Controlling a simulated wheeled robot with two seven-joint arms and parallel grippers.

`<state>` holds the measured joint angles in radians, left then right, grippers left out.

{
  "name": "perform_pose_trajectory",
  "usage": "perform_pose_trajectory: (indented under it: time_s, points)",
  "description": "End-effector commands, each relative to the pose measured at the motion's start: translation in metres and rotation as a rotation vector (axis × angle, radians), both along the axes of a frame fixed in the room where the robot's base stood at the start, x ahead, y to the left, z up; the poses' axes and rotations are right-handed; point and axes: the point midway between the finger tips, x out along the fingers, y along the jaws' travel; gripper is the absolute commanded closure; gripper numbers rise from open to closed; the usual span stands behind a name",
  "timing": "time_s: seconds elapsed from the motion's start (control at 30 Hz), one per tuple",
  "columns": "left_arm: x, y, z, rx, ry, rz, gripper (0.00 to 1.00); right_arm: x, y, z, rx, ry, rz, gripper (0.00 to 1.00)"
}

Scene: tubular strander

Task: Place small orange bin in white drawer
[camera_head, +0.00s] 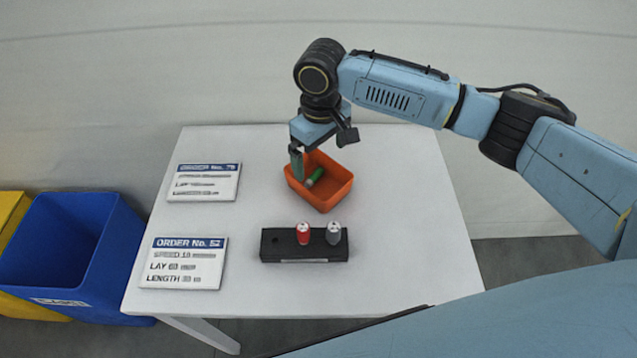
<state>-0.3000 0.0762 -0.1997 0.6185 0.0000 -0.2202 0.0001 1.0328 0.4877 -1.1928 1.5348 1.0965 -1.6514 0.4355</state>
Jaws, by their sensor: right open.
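The small orange bin (334,197) stands on the white table, toward its back middle. A green item (315,178) lies inside it. My right gripper (299,166) reaches down from above at the bin's back left side, with its jaws open. A fingertip is at or just over the bin's left rim; I cannot tell whether it touches. No white drawer can be made out in this view. My left gripper is not in view.
The white table (400,215) holds a black block (280,245) with a red spool (303,233) and a grey spool (333,233). Two order cards (203,182) (184,262) lie at left. Blue (75,250) and yellow (14,215) bins stand left of the table. The table's right side is clear.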

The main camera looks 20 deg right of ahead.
Motion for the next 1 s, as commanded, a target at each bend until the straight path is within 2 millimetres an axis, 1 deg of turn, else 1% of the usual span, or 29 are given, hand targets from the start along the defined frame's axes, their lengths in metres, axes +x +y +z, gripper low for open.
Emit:
perform_pose_trajectory:
  time_s: [0.03, 0.1, 0.37, 0.5, 0.63, 0.73, 0.93, 0.97, 1.0]
  points:
    - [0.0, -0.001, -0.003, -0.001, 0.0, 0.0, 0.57, -0.001, 0.0, -0.011, 0.0, 0.002, 0.001, 0.0]
    - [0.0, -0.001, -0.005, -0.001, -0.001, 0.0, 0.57, 0.0, 0.0, -0.021, 0.0, 0.001, 0.001, 0.0]
    - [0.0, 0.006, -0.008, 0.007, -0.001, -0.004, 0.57, 0.0, 0.001, -0.041, 0.0, -0.001, 0.002, 0.0]
    - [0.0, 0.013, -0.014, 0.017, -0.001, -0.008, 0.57, 0.001, 0.004, -0.063, 0.0, -0.001, 0.002, 0.0]
    - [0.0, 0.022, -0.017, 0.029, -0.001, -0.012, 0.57, 0.001, 0.004, -0.079, 0.0, -0.001, 0.002, 0.0]
    - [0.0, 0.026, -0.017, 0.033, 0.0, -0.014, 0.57, 0.001, 0.004, -0.084, 0.001, -0.002, 0.003, 0.0]
    - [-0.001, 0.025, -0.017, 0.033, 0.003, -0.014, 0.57, 0.001, 0.004, -0.084, 0.002, -0.002, 0.003, 0.0]
    - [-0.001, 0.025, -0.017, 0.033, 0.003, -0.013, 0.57, 0.001, 0.004, -0.084, 0.002, -0.002, 0.003, 0.01]
    - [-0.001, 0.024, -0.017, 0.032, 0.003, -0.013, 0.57, 0.001, 0.004, -0.084, 0.002, -0.002, 0.003, 0.07]
